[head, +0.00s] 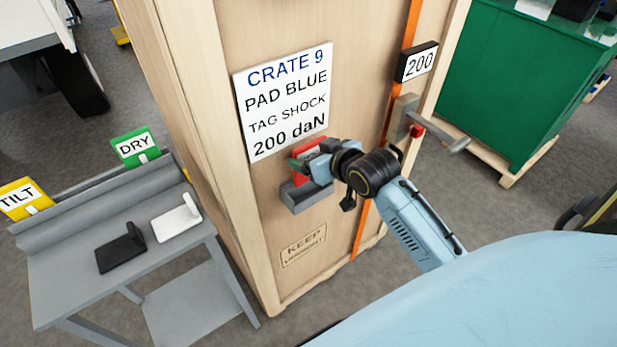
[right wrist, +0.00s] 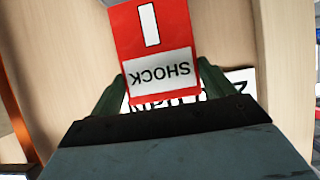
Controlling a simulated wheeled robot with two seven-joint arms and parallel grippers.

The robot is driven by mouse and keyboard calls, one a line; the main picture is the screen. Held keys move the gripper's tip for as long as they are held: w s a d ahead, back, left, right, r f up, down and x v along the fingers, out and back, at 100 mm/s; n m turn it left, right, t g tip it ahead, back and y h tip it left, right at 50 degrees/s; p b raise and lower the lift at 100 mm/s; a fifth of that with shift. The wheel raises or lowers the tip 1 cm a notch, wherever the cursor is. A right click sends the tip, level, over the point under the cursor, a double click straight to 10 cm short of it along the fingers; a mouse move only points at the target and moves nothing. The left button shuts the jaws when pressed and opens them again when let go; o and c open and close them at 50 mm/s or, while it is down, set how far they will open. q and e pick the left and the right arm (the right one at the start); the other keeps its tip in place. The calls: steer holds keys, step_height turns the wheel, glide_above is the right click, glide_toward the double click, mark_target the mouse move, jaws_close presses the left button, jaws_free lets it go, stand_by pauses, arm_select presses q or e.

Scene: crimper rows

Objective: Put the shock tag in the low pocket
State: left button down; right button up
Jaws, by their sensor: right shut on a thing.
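The red shock tag (right wrist: 155,45) is held between the fingers of my right gripper (right wrist: 158,90), its label upside down in the right wrist view. In the head view the red tag (head: 302,151) shows in front of the wooden crate (head: 255,190), partly hidden by my right gripper (head: 305,163). The grey low pocket (head: 306,194) is fixed to the crate face just below the tag. I cannot tell whether the tag's lower edge touches the pocket. My left gripper is not in view.
A white sign (head: 285,100) is above the pocket. An orange strap (head: 385,130) with a lever ratchet (head: 440,138) runs down the crate at right. At left a grey bench (head: 60,280) holds a yellow TILT tag (head: 24,198), a green DRY tag (head: 134,146), and black (head: 121,250) and white (head: 178,218) angle pieces.

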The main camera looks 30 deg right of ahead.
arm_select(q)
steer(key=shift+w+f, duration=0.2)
arm_select(e)
steer(key=shift+s+f, duration=0.1)
steer(key=shift+f, duration=3.6)
steer(key=shift+f, duration=0.15)
steer(key=o, duration=0.9)
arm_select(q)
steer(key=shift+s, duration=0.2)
arm_select(e)
steer(key=shift+s+r, duration=0.15)
steer(key=shift+r, duration=0.1)
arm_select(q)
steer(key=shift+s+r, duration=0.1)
arm_select(e)
steer(key=v, duration=1.1)
steer(key=shift+s+r, duration=0.2)
steer(key=shift+s, duration=0.1)
